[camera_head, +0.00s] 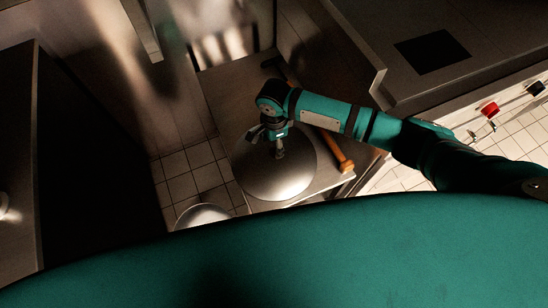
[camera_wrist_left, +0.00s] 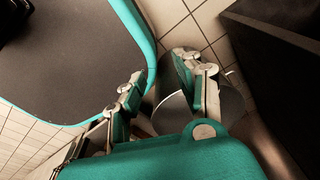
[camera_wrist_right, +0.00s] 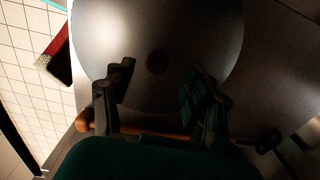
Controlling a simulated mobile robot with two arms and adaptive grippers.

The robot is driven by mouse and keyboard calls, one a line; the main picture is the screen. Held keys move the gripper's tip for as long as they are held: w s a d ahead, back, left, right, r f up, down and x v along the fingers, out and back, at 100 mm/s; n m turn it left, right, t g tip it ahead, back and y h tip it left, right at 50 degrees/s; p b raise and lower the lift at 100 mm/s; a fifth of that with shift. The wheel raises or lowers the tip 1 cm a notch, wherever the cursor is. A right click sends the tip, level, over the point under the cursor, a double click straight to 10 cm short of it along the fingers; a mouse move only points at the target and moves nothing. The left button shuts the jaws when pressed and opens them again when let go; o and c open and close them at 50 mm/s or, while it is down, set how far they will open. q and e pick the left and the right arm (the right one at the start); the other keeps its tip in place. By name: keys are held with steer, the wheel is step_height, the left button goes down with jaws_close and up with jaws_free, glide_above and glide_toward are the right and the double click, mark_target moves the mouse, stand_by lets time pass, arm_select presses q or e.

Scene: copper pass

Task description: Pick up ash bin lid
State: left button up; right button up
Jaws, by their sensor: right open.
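A round, shiny metal lid (camera_head: 268,184) lies on a metal table in the head view. My right gripper (camera_head: 279,152) points down over its middle. In the right wrist view the lid (camera_wrist_right: 205,35) fills the upper middle, with a small dark round spot (camera_wrist_right: 156,62), perhaps its knob or a reflection. The fingers of my right gripper (camera_wrist_right: 155,82) are apart with nothing held between them. Contact with the lid cannot be told. My left gripper (camera_wrist_left: 160,75) is open and empty in its wrist view, above a round metal object (camera_wrist_left: 172,115); it is hidden in the head view.
A tool with an orange handle (camera_head: 335,150) lies on the table (camera_head: 232,88) beside the lid, under my right forearm. A round metal object (camera_head: 203,215) stands on the tiled floor left of the table. A counter (camera_head: 425,85) with red and black knobs is at right.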

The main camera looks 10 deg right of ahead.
mark_target(274, 151)
steer(key=f, duration=0.3)
steer(key=shift+s+f, duration=0.3)
steer(key=shift+f, duration=0.1)
steer(key=shift+a+f, duration=0.1)
steer(key=shift+f, duration=0.1)
steer(key=c, duration=1)
arm_select(q)
steer(key=shift+s+a, duration=0.1)
steer(key=shift+s, duration=0.6)
arm_select(e)
jaws_close()
